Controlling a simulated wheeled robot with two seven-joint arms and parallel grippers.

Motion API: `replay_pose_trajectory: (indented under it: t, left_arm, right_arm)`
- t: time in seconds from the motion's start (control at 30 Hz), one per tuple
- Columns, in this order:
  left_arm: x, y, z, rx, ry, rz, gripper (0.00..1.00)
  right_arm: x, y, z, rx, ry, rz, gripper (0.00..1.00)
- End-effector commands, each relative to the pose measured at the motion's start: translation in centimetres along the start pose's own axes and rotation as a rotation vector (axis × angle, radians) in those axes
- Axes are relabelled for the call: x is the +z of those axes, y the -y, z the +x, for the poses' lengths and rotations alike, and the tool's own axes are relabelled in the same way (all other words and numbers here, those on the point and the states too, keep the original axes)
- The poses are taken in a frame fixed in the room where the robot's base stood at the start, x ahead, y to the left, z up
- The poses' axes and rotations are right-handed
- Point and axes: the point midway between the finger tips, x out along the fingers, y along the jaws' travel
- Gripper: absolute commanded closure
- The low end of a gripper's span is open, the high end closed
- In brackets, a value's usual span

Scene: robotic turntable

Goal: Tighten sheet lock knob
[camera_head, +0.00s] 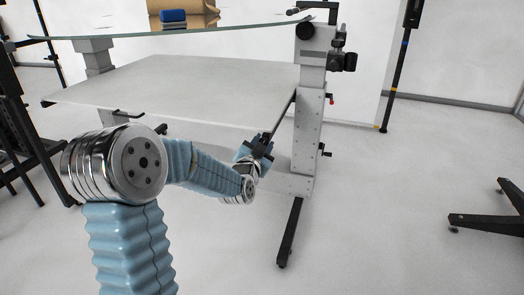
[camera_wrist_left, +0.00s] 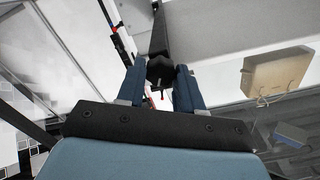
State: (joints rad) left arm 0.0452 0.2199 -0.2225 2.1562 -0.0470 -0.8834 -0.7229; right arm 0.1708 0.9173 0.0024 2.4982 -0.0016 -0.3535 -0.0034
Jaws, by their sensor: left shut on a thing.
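My left gripper (camera_head: 262,145) reaches in from the left, below the table's front right corner by the grey post. It also shows in the left wrist view (camera_wrist_left: 160,82), where its two blue fingers are either side of a black knob (camera_wrist_left: 160,70) and shut on it. The knob sits at the end of a dark bar (camera_wrist_left: 159,30). In the head view a thin black rod (camera_head: 284,114) runs up from the gripper toward the post; the knob itself is hard to tell from the gripper there. My right gripper is not in view.
A grey post (camera_head: 309,125) with black handles and a red knob (camera_head: 331,100) stands just right of the gripper. A pale lower shelf (camera_head: 190,85) and a glass top (camera_head: 230,33) lie above. The floor to the right is clear up to a black stand foot (camera_head: 490,220).

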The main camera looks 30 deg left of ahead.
Motion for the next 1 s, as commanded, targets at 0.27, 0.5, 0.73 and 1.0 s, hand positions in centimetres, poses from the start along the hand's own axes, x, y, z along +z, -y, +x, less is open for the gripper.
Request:
replay_pose_trajectory:
  t: [0.27, 0.5, 0.73, 1.0]
  left_arm:
    - [0.1, -0.2, 0.0, 0.001, -0.001, 0.262, 0.95]
    - [0.1, -0.3, 0.0, 0.003, 0.0, 0.491, 0.95]
    - [0.1, -0.3, 0.0, 0.003, 0.0, 0.707, 0.95]
    - [0.1, -0.3, 0.0, 0.003, 0.0, 0.924, 0.95]
  right_arm:
    - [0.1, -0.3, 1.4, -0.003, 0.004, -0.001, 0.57]
    - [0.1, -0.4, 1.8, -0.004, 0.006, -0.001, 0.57]
    - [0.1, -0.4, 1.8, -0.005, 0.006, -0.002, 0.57]
    - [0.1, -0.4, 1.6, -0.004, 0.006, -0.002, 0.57]
